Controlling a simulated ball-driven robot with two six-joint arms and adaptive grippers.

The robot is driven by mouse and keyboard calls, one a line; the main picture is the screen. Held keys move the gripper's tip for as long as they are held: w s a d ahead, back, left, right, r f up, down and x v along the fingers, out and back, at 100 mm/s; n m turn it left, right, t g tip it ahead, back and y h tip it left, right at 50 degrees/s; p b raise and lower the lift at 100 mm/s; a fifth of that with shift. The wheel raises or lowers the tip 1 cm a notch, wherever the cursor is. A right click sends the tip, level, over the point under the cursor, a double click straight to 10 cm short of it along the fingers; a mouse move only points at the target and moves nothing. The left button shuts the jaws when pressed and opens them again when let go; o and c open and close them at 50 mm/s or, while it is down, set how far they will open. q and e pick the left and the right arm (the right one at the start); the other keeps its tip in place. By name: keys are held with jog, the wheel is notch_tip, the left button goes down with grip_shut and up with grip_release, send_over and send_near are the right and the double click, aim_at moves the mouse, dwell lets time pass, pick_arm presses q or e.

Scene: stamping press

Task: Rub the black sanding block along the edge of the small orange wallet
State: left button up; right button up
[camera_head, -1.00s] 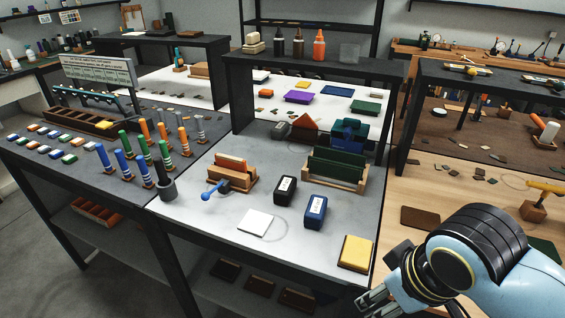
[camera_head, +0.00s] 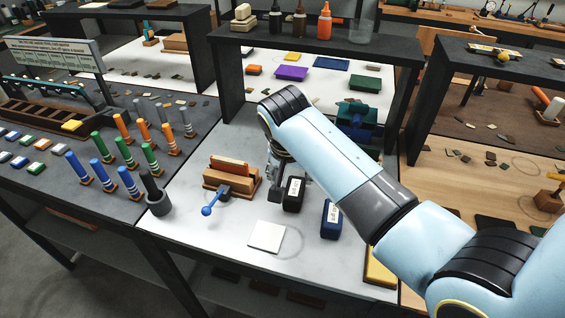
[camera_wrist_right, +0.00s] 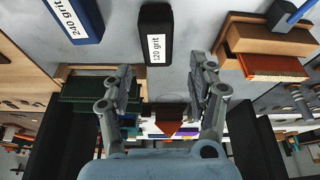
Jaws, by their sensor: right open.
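The black sanding block (camera_head: 293,197), with a white label, stands on the pale worktop; in the right wrist view the block (camera_wrist_right: 154,22) reads "120 grit". The small orange wallet (camera_head: 231,166) is held upright in a wooden clamp (camera_head: 217,181) with a blue handle, left of the block. The wallet also shows at the right of the wrist view (camera_wrist_right: 272,67). My right gripper (camera_wrist_right: 163,76) is open and empty, its fingers apart and pointing toward the black block. In the head view it hangs just behind the block, partly hidden by my arm. My left gripper is out of view.
A blue "240 grit" block (camera_head: 331,217) stands right of the black one. A white square pad (camera_head: 267,236) lies in front. A yellow block (camera_head: 379,272) is partly behind my arm. A dark shelf (camera_head: 310,42) spans the back.

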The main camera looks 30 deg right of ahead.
aim_at(294, 189)
jog(key=shift+f, duration=0.15)
jog(key=shift+s+d+f, duration=0.15)
jog(key=shift+d+f, duration=0.15)
jog(key=shift+f, duration=0.5)
jog(key=shift+b+x, duration=0.75)
jog(key=shift+x, duration=0.1)
pick_arm(q)
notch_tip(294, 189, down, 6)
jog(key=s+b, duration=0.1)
jog(key=b, duration=0.3)
pick_arm(e)
jog(key=x, duration=0.4)
jog(key=shift+a, duration=0.1)
jog(key=shift+c, duration=0.6)
jog(key=shift+r, duration=0.15)
jog(key=c, duration=0.9)
jog(key=o, duration=0.5)
grip_shut()
pick_arm(q)
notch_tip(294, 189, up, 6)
jog(key=p, duration=0.5)
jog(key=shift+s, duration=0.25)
pick_arm(e)
notch_tip(294, 189, up, 5)
